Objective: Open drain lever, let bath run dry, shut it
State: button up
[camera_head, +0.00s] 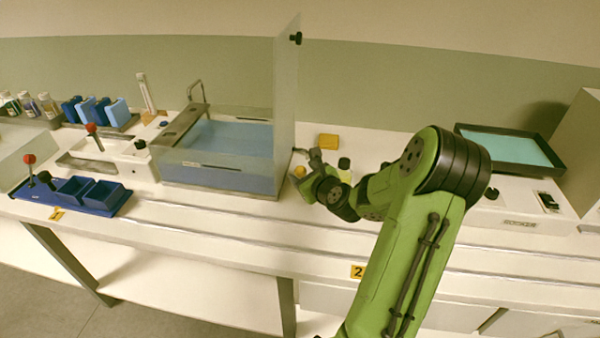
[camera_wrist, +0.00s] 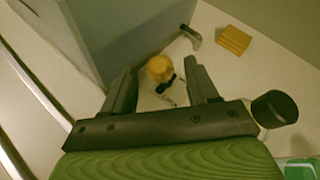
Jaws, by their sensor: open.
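The bath (camera_head: 222,178) is a clear-walled tank holding blue liquid, with a tall clear panel at its right end. A round yellow knob (camera_head: 299,171), apparently the drain lever's handle, sits just right of the bath. It shows in the wrist view (camera_wrist: 160,68) with a dark stem and a small marked plate beside it. My gripper (camera_wrist: 160,78) is open, its two fingers on either side of the knob in that view. I see no clear contact with it. A short metal spout (camera_wrist: 190,37) comes from the bath wall beyond the knob.
A yellow block (camera_wrist: 233,40) lies behind the spout. Blue bins (camera_head: 85,192) and red-knobbed levers (camera_head: 91,129) are at the left.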

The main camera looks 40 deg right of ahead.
jog(key=x, duration=0.3)
jog(key=shift+w, duration=0.15)
jog(key=shift+c, duration=0.3)
grip_shut()
